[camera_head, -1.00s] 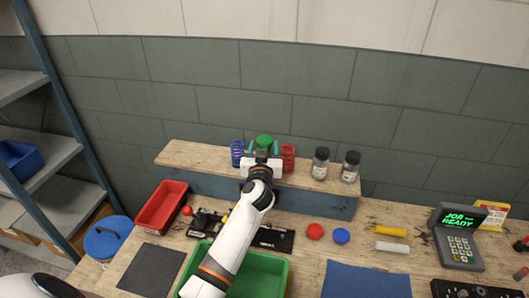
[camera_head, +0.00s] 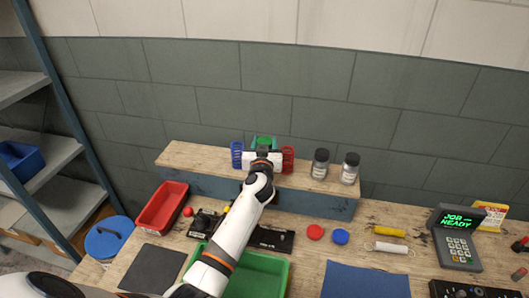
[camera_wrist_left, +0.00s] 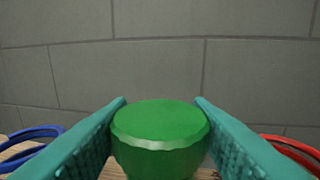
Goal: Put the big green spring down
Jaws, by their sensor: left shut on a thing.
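The big green spring (camera_head: 264,140) is at the middle of the raised wooden shelf, between a blue spring (camera_head: 237,154) and a red spring (camera_head: 288,160). In the left wrist view its flat, solid green top (camera_wrist_left: 160,124) fills the space between the teal fingers. My left gripper (camera_head: 264,147) is shut on it, one finger on each side. The gripper body hides its lower part, so I cannot tell whether it touches the shelf. My right gripper is not in view.
The raised shelf (camera_head: 195,156) also carries two dark-lidded jars (camera_head: 320,164) (camera_head: 349,168) to the right. A green tray (camera_head: 270,270) lies under my left arm. A red bin (camera_head: 162,207) stands at left. The shelf's left end is clear.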

